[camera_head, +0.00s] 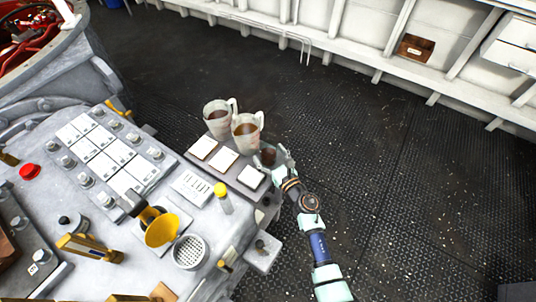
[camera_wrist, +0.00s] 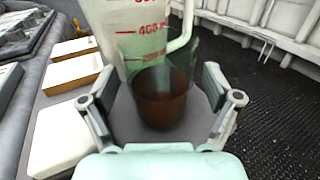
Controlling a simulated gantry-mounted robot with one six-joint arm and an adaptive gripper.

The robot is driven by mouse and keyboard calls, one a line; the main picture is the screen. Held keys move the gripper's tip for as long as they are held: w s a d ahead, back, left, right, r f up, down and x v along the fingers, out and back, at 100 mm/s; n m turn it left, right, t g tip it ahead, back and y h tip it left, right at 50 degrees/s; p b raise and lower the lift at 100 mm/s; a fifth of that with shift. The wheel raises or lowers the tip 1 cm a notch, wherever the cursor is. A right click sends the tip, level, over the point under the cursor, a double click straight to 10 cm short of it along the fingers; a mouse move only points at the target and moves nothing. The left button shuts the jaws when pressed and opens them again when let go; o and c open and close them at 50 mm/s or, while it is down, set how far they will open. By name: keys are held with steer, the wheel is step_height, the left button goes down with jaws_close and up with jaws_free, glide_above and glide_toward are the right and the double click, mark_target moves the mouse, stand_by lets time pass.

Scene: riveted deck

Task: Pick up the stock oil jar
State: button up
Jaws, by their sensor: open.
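A clear glass jar (camera_head: 268,157) with dark brown liquid stands upright at the right end of a dark tray (camera_head: 211,167) on the grey machine top. I take it to be the stock oil jar, but I can read no label on it. In the wrist view the jar (camera_wrist: 163,95) stands between the spread fingers of my gripper (camera_wrist: 163,110), with visible room on both sides. My gripper (camera_head: 281,161) reaches in from the right in the head view and partly hides the jar. It is open and holds nothing.
White square plates (camera_head: 223,160) lie along the tray. A yellow-capped vial (camera_head: 222,197) and a yellow funnel (camera_head: 161,230) stand to the left. The dark deck at right is clear.

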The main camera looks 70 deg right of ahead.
steer(key=shift+w+d, duration=0.25)
steer(key=shift+w, duration=0.15)
steer(key=c, duration=1.4)
steer(key=shift+r, duration=0.1)
step_height(320, 180, up, 20)
steer(key=p, duration=1.3)
